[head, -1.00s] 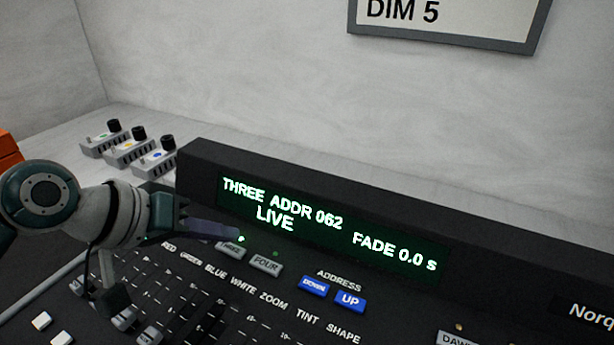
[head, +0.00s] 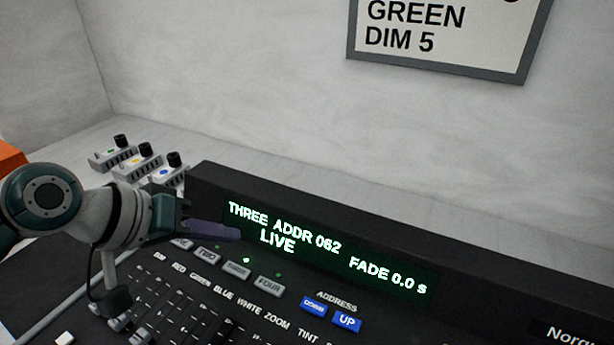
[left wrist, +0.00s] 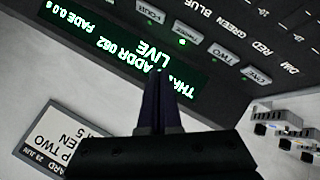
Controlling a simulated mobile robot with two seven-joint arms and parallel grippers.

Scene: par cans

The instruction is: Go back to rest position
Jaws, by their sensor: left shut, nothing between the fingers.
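My left gripper (head: 232,234) is shut and empty in the head view. Its fingers point right, above the lighting console (head: 470,268) near the lower left of the display. In the left wrist view its closed fingers (left wrist: 160,85) overlap the display. The display (head: 320,252) reads "THREE ADDR 062 LIVE FADE 0.0 s". The THREE button (head: 236,270) has a lit green light above it and shows just below the fingers. My right gripper is not in view.
Several small units with black knobs (head: 140,158) stand at the back left. An orange object (head: 10,158) is at the left edge. A framed sign (head: 440,45) reading "GREEN DIM 5" hangs on the wall. The FOUR button (head: 269,285) and blue UP button (head: 347,321) lie to the right.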

